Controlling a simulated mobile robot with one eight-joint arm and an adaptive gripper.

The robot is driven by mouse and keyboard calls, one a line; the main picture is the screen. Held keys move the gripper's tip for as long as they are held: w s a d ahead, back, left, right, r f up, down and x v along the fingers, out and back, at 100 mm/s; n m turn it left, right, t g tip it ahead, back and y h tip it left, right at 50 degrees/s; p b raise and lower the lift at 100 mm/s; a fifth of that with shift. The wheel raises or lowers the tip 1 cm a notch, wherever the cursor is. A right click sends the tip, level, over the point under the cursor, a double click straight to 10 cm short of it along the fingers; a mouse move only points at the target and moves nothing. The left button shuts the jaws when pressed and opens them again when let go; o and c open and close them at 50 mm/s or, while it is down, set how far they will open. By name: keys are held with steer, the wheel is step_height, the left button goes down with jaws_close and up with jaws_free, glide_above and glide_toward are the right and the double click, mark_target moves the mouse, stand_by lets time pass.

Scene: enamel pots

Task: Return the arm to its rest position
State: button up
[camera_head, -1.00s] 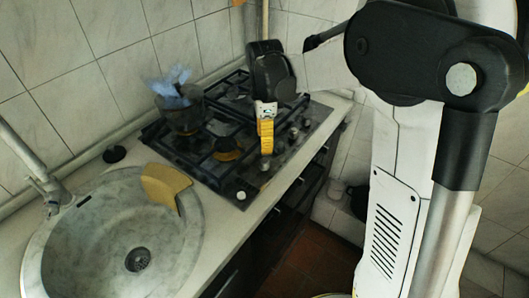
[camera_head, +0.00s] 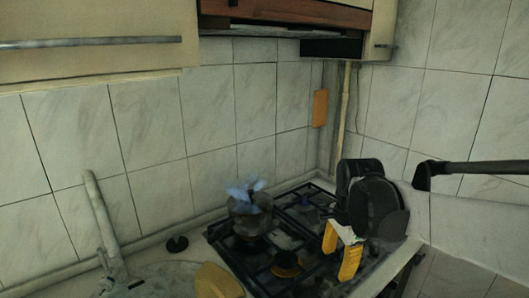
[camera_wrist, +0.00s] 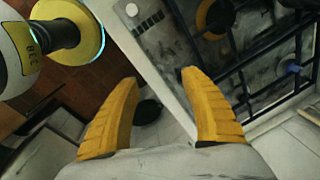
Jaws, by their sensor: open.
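In the head view my gripper (camera_head: 341,250), with its yellow fingers, is in front of the right part of the gas stove (camera_head: 270,268). The dark wrist housing is just above the fingers. In the wrist view my gripper (camera_wrist: 160,78) shows two yellow fingers spread wide apart, with nothing between them. The floor and the stove's front edge show beyond the fingertips. My arm reaches in from the right edge of the head view.
A dark pot (camera_head: 250,222) with something crumpled and blue in it stands on the stove's left side. The sink's edge, a tap (camera_head: 104,225) and a yellow board (camera_head: 217,282) are at lower left. Cupboards (camera_head: 90,45) and a hood (camera_head: 285,12) hang above. Tiled walls close the corner.

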steer(key=s+r+n+t, duration=0.1)
steer(key=s+n+t, duration=0.4)
steer(key=s+n, duration=1)
steer(key=shift+s, duration=0.1)
stand_by(0.7)
